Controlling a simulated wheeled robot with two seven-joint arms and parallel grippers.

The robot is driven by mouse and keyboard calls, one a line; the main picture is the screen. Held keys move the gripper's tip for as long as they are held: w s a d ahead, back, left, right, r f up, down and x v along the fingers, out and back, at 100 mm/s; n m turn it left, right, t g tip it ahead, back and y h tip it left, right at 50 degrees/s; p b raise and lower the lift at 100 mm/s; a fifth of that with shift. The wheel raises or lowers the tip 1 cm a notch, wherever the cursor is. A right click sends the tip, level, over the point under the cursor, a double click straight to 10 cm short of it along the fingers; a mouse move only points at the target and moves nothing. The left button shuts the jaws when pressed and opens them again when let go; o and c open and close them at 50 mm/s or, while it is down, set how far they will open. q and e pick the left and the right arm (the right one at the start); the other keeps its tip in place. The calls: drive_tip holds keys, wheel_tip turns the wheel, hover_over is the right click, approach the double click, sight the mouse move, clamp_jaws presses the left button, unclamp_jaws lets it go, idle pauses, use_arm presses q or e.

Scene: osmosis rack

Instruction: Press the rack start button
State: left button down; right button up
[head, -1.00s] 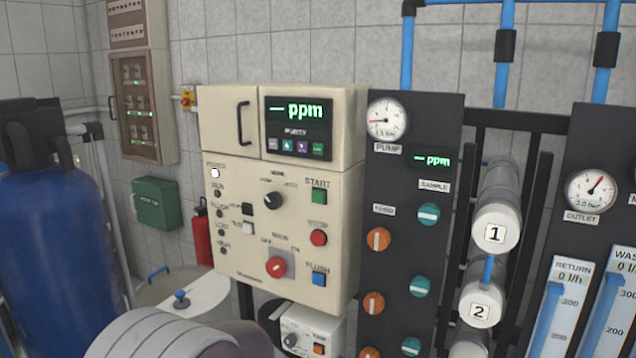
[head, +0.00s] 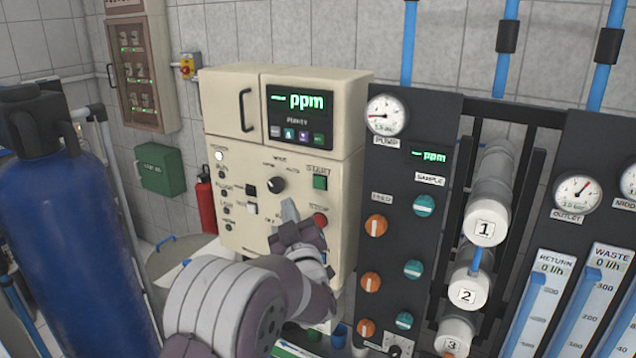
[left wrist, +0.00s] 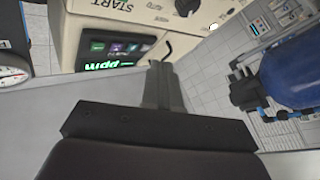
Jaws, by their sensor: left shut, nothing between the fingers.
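The green start button (head: 320,182) sits at the upper right of the beige control panel (head: 240,165), under the label START. My right gripper is not in view.
The red stop button (head: 320,219) is just right of my fingertips. A black selector knob (head: 277,185) lies above them. The dark rack panel (head: 400,240) with gauges and valves stands to the right. A blue tank (head: 75,250) fills the left side.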

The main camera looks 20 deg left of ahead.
sight(314, 192)
use_arm(q)
drive_tip(key=shift+w+d+p, duration=0.2)
drive_tip(key=shift+w+p, duration=0.05)
drive_tip(key=shift+w, duration=1.2)
drive_tip(key=shift+w+d+p, duration=0.2)
drive_tip(key=shift+w, duration=1.25)
drive_tip(key=shift+w+d+p, duration=0.2)
drive_tip(key=shift+w+p, duration=0.05)
drive_tip(key=shift+w, duration=1.2)
drive_tip(key=shift+w, duration=0.1)
drive_tip(key=shift+w+b, duration=0.3)
drive_tip(key=shift+b, duration=0.05)
